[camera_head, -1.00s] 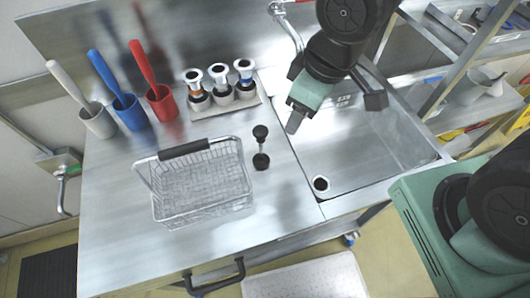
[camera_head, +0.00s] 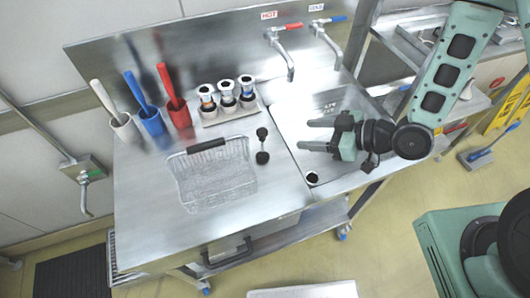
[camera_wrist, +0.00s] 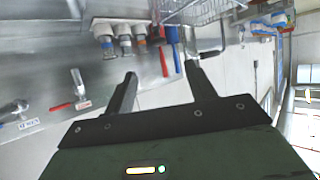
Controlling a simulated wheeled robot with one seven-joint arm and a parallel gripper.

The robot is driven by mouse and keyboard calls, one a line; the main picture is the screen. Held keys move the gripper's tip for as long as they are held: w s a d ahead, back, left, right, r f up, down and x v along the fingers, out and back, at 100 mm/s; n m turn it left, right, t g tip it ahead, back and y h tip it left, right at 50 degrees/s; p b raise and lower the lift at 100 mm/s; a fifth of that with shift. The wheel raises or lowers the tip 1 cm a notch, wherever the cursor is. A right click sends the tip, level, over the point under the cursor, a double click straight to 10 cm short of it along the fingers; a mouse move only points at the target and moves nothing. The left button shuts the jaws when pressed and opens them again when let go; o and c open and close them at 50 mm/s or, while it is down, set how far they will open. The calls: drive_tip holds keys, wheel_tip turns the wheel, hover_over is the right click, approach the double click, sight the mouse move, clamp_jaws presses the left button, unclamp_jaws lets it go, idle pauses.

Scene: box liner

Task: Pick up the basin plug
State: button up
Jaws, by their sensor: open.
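A black piece with a knob, a thin stem and a round foot (camera_head: 262,146) stands on the steel counter between the wire basket and the sink; it looks like the basin plug, though I cannot be sure. My gripper (camera_head: 308,134) is open and empty over the sink (camera_head: 290,118), to the right of that piece, fingers pointing left. A dark round opening (camera_head: 312,178) shows at the sink's near corner. In the wrist view my gripper (camera_wrist: 161,74) has nothing between its fingers, and I cannot make out the plug there.
A wire basket (camera_head: 215,178) with a black handle stands left of the plug. Behind are a rack of several chrome-topped items (camera_head: 228,104) and white, blue and red cups (camera_head: 181,115) with handles. Taps (camera_head: 283,50) stand behind the sink. Counter front is clear.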

sight(267, 133)
drive_tip(key=b+x, duration=1.1)
drive_tip(key=b, duration=0.2)
drive_tip(key=shift+w+a+f, duration=0.1)
drive_tip(key=shift+a+f, duration=0.05)
drive_tip(key=shift+b+x, duration=0.75)
drive_tip(key=shift+x, duration=1.9)
drive_tip(key=shift+w, duration=0.1)
clamp_jaws()
